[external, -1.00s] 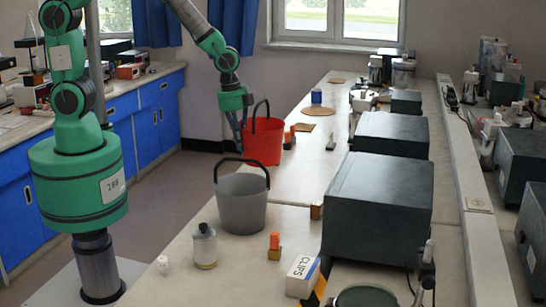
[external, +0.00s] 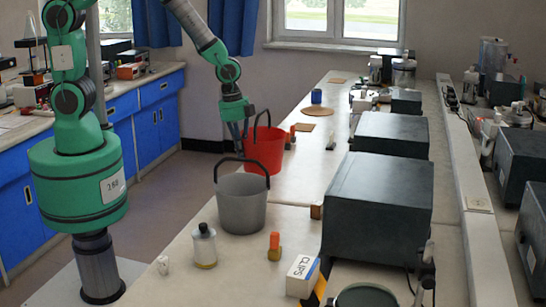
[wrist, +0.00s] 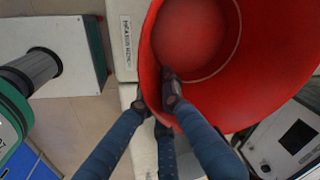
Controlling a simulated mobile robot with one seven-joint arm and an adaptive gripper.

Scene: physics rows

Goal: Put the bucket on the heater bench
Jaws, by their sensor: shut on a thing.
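A red bucket (external: 265,152) with a dark raised handle is at the left side of the long pale bench (external: 310,155). My gripper (external: 240,138) is shut on the bucket's near-left wall. In the wrist view, one finger is inside the red bucket (wrist: 205,95) and others are outside its rim, with my gripper (wrist: 156,100) straddling the wall. The bucket looks upright and empty. Whether its base touches the bench is unclear. A grey bucket (external: 241,205) stands on the bench nearer the camera, its handle overlapping the red bucket's lower edge in the picture.
Dark grey boxes (external: 378,210) line the bench's right side. A bottle (external: 203,247), an orange-topped item (external: 274,246) and a clips box (external: 302,275) stand in front. A blue cup (external: 316,96) and round mat (external: 317,111) lie farther back. Bare bench lies right of the red bucket.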

